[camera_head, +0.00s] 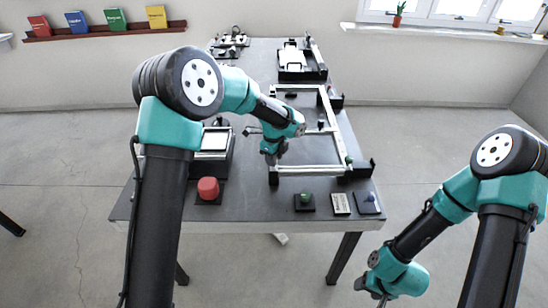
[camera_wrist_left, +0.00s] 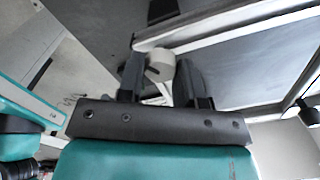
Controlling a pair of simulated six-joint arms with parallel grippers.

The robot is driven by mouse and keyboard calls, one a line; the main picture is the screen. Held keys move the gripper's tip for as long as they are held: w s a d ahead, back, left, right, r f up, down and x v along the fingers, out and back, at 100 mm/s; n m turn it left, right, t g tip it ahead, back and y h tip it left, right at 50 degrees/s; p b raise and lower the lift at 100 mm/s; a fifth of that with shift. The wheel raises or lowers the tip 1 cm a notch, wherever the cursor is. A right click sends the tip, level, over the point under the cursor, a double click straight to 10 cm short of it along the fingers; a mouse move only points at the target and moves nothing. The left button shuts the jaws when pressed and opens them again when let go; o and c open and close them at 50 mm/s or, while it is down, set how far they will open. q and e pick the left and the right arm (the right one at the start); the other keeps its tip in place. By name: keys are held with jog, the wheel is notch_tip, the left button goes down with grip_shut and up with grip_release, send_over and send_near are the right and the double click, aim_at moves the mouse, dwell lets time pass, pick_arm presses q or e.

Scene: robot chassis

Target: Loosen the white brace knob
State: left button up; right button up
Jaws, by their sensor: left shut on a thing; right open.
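The white brace knob (camera_wrist_left: 160,62) sits between the two dark fingers of my left gripper (camera_wrist_left: 159,76) in the left wrist view. The left gripper is shut on it, beside a pale metal bar. In the head view my left gripper (camera_head: 271,158) points down at the left side of the silver chassis frame (camera_head: 318,169); the knob is hidden behind the arm there. My right gripper (camera_head: 372,292) is open and empty, off the table at the lower right.
The dark table (camera_head: 250,200) holds a red button (camera_head: 208,188), a green knob on a base (camera_head: 305,200) and small plates along its front edge. A framed panel (camera_head: 215,140) lies left of the chassis. A white device (camera_head: 292,57) stands at the back. Floor is clear around.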

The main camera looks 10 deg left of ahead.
pick_arm(q)
jog(key=n, duration=0.3)
jog(key=shift+n, duration=0.4)
jog(key=n, duration=0.3)
jog(key=shift+n, duration=0.3)
jog(key=n, duration=0.3)
jog(key=shift+w+n, duration=0.1)
jog(key=shift+n, duration=0.2)
jog(key=n, duration=0.3)
jog(key=shift+n, duration=0.3)
jog(key=n, duration=0.5)
jog(key=shift+n, duration=0.3)
jog(key=n, duration=0.5)
jog(key=shift+a+n, duration=0.1)
jog(key=shift+n, duration=0.2)
